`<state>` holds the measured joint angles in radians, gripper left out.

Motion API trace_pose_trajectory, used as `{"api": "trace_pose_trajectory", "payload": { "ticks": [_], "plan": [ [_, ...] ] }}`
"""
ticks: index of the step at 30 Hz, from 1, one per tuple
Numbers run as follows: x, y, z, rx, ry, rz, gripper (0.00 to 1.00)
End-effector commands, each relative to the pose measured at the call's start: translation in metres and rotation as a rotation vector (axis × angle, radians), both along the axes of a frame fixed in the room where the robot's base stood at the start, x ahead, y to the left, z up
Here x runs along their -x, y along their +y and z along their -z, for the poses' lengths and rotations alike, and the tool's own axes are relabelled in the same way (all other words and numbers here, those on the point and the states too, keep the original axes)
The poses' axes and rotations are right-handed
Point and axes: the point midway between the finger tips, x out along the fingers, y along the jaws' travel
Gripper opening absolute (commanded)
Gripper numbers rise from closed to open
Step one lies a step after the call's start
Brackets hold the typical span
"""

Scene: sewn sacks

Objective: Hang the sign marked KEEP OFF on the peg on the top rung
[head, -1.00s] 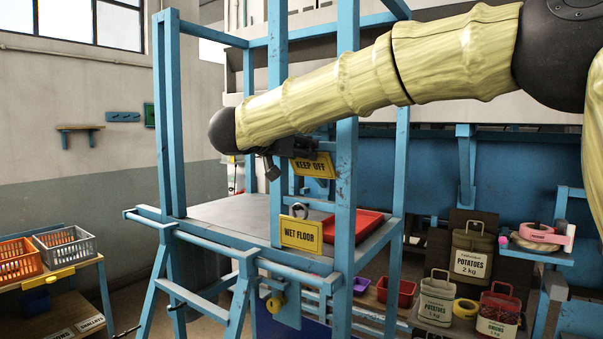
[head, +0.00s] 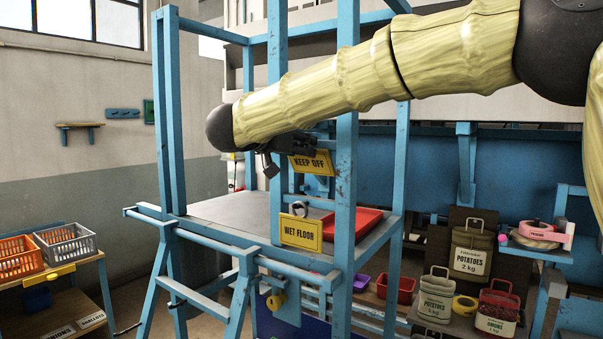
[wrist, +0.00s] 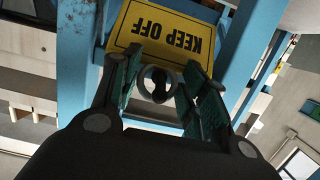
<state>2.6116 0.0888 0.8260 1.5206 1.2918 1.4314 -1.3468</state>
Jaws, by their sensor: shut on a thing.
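The yellow KEEP OFF sign (head: 312,163) is at my gripper (head: 292,147), in front of the blue ladder frame, tilted slightly. In the wrist view my gripper (wrist: 160,88) is shut on the sign's ring (wrist: 157,82), with the yellow plate (wrist: 160,35) beyond the fingers. A second yellow sign, WET FLOOR (head: 300,233), hangs by its ring lower on the ladder, below my gripper. The top rung and its peg are not clearly visible; my arm and gripper cover that part of the ladder.
Blue uprights (head: 345,200) stand close beside the gripper. A grey platform (head: 225,215) and a red tray (head: 352,224) lie behind the ladder. Crates (head: 65,244) stand at left. Potato sacks (head: 470,250) stand at right.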

Motion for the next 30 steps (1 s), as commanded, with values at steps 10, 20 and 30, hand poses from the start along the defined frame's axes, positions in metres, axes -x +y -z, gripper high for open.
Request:
{"api": "trace_pose_trajectory", "payload": {
  "ticks": [10, 20, 30],
  "plan": [
    [0.009, 0.007, -0.001, 0.000, -0.001, -0.001, 0.23],
    [0.018, 0.013, -0.003, 0.001, -0.003, -0.002, 0.23],
    [0.026, 0.019, -0.003, 0.000, -0.004, -0.001, 0.23]
  ]
}}
